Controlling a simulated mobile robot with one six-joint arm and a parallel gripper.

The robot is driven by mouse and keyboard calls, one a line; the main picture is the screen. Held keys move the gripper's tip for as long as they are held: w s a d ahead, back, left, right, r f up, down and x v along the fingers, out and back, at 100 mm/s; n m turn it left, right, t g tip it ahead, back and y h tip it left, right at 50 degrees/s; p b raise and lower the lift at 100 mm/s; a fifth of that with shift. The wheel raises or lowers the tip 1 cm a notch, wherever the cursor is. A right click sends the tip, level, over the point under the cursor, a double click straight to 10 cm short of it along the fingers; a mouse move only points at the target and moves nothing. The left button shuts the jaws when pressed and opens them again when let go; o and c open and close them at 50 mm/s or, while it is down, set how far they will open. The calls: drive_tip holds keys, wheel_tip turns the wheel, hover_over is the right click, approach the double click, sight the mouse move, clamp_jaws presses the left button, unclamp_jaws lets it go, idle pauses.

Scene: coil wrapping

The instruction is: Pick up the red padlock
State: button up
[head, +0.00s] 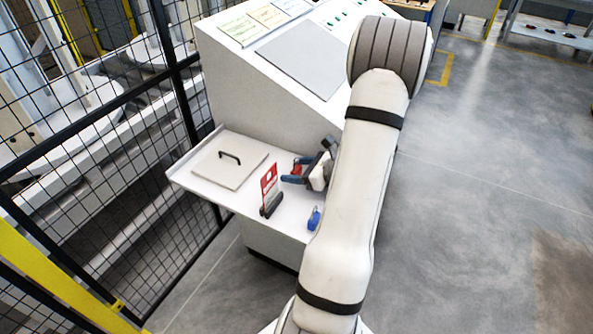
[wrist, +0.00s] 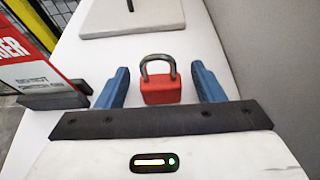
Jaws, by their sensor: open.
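The red padlock (wrist: 161,88) stands on the white shelf, with its grey shackle up, in the wrist view. My gripper (wrist: 163,75) is open, with one blue finger on each side of the padlock and a visible gap to each. In the head view my gripper (head: 296,174) is over the shelf, and a small red part of the padlock (head: 297,165) shows between the fingers. The rest of it is hidden there.
A red-and-white danger sign (head: 269,180) in a dark base stands left of my gripper. A flat plate with a black handle (head: 230,171) lies behind. A blue item (head: 314,218) sits near the front edge. A sloped console (head: 260,95) rises behind the shelf (head: 213,196).

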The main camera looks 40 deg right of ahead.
drive_tip(key=shift+c, duration=0.5)
drive_tip(key=c, duration=1.1)
drive_tip(key=shift+r, duration=0.1)
